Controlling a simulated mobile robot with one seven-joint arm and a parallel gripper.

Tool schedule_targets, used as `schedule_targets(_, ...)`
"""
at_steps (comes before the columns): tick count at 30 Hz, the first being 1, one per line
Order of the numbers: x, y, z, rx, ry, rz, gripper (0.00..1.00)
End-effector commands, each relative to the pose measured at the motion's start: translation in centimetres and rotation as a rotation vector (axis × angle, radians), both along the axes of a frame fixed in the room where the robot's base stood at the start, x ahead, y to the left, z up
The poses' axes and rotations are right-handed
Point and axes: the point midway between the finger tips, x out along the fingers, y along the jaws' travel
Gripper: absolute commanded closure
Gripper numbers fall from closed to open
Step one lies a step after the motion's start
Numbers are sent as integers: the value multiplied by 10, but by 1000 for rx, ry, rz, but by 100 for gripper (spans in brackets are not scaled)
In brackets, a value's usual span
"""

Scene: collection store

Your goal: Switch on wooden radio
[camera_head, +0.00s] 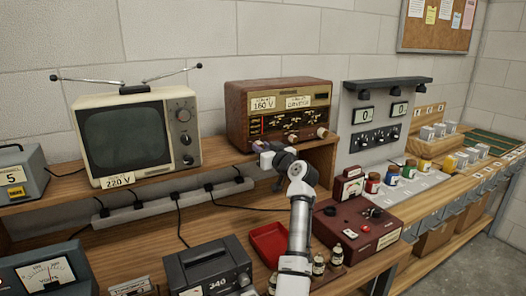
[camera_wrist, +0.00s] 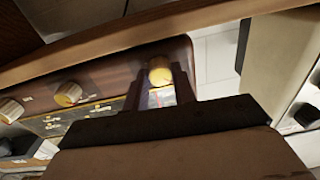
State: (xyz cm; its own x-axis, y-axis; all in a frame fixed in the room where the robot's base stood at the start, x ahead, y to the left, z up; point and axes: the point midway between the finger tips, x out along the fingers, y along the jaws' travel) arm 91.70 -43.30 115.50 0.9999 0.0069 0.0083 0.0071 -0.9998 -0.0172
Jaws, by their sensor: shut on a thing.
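The wooden radio (camera_head: 236,112) stands on the back shelf, with a brown case, a dark dial with gold marks and paper labels, one reading "160 V". Its middle knob (camera_head: 292,137) and right knob (camera_head: 322,132) show in the head view. My gripper (camera_head: 263,149) is at the radio's lower left front. In the wrist view the radio appears turned over, and my gripper (camera_wrist: 160,88) has its two dark fingers on either side of a gold-faced knob (camera_wrist: 160,71), shut on it. The knob's sides are partly hidden by the fingers.
Below are a power strip (camera_head: 150,212), a red tray (camera_head: 268,246) and a dark red instrument box (camera_head: 358,228).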

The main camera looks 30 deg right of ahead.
Motion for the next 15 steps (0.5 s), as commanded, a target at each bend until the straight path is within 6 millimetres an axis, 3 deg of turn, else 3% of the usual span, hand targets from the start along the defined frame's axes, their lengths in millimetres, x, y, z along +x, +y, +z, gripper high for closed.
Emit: schedule_targets(15,0,0,0,486,-18,2,97)
